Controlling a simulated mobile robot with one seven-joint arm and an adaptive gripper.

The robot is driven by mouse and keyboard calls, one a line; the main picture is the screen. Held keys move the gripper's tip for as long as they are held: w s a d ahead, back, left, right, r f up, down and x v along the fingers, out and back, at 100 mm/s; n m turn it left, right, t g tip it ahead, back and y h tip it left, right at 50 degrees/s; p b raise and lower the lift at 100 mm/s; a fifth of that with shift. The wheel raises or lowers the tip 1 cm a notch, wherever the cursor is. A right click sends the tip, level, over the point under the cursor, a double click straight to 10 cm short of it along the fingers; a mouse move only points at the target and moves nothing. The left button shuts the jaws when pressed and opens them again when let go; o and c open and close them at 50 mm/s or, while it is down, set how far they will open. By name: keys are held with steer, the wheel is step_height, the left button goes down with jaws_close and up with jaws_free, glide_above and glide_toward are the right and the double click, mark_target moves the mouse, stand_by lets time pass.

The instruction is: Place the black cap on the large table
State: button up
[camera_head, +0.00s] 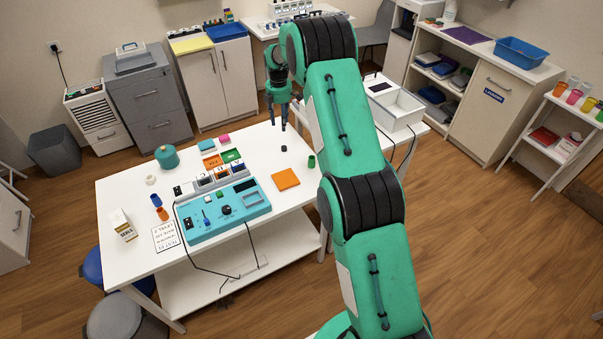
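A small black cap-like piece (284,148) rests on the white large table (122,190), near its back right part. It looks like the black cap, though it is very small in view. My gripper (278,125) points down just above and slightly left of this piece, apart from it in the picture. Its two fingers are spread with a gap between them, and I see nothing held.
A teal console (228,213), an orange square (286,180) and a green cup (311,161) share the table. A teal pot (166,156) stands at the left. A white box (397,108) sits behind my arm.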

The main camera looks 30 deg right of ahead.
steer(key=s+a+r+m+t, duration=0.15)
steer(key=s+a+r, duration=0.3)
steer(key=r, duration=0.55)
steer(key=s+a+r+m, duration=0.25)
steer(key=s+r, duration=0.25)
steer(key=r, duration=0.4)
steer(key=s+a+r+m, duration=0.2)
steer(key=s+a+r, duration=0.2)
steer(key=s+r, duration=0.25)
steer(key=s+a+r+m, duration=0.2)
steer(key=s+a+r, duration=0.1)
steer(key=s+r, duration=0.4)
steer(key=s+a+r+m+t, duration=0.1)
steer(key=s+a+r+m, duration=0.15)
steer(key=s, duration=0.75)
steer(key=s+a+r+m+t, duration=0.1)
steer(key=s+a+m, duration=0.15)
steer(key=s, duration=0.75)
steer(key=s+a+f+m, duration=0.1)
steer(key=s+f, duration=0.1)
steer(key=s, duration=0.6)
steer(key=s+a+f+m+t, duration=0.1)
steer(key=s+a+m, duration=0.1)
steer(key=s, duration=0.6)
steer(key=shift+a+f, duration=0.15)
steer(key=shift+f, duration=0.2)
steer(key=shift+t, duration=0.25)
